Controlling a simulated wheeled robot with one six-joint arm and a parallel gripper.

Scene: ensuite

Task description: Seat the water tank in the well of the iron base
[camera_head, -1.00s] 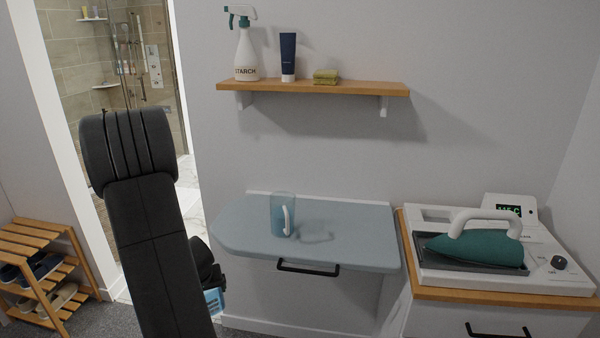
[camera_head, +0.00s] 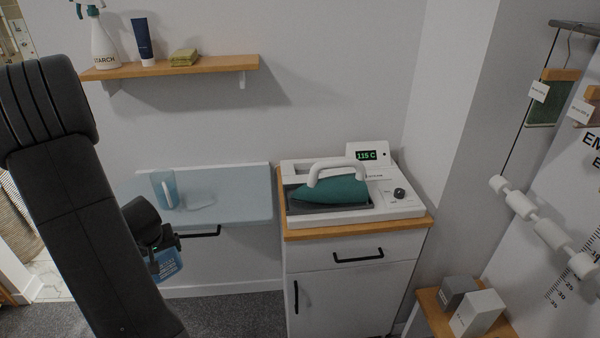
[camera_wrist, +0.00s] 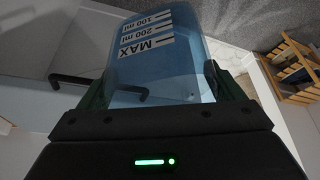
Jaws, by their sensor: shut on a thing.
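The water tank (camera_wrist: 165,55) is a clear blue container with MAX, 200 ml and 100 ml marks. My gripper (camera_wrist: 165,95) is shut on it in the wrist view. In the head view the tank (camera_head: 167,264) shows at lower left, partly behind my arm, below and in front of the blue board. The white iron base (camera_head: 405,207) stands on the wood-topped cabinet, right of my gripper and well apart from the tank. A teal iron (camera_head: 328,191) with a white handle rests on its dark plate. I cannot make out the well.
A blue fold-down board (camera_head: 235,200) holds a clear blue jug (camera_head: 163,188). A shelf (camera_head: 215,67) with a starch bottle hangs above. The cabinet (camera_head: 350,275) has black handles. A small stand (camera_head: 428,299) with boxes is at lower right.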

